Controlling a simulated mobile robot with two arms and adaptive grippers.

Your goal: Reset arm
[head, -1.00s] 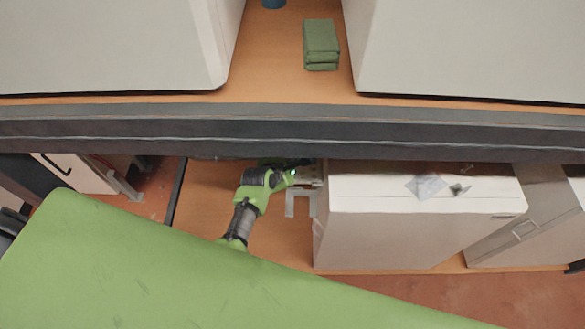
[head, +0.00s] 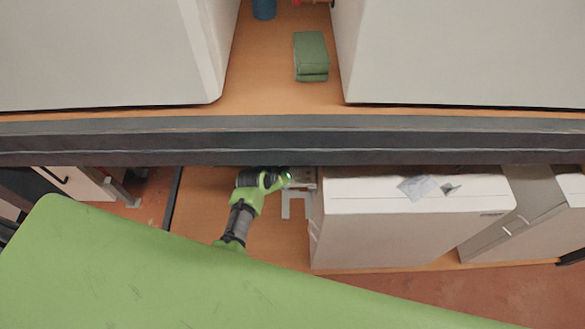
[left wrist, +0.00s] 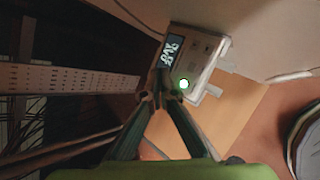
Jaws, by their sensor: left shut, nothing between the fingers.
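My left arm (head: 238,220) reaches over the lower wooden shelf in the head view, with its wrist just left of the white box-shaped unit. Its fingers are hard to make out there. In the left wrist view my left gripper (left wrist: 160,82) is shut and empty, its fingertips meeting in front of a small control panel (left wrist: 203,55). The panel has a lit display (left wrist: 172,50) and a glowing white-green spot (left wrist: 184,84). The fingertips overlap the panel in the picture; I cannot tell if they touch it. My right gripper is not in view.
The white unit (head: 400,235) stands right of my arm. A dark shelf edge (head: 290,142) runs above it. On the upper shelf are two large white units (head: 100,50), a folded green cloth (head: 311,52) and a blue object (head: 264,8). A perforated rail (left wrist: 60,78) is at left in the wrist view.

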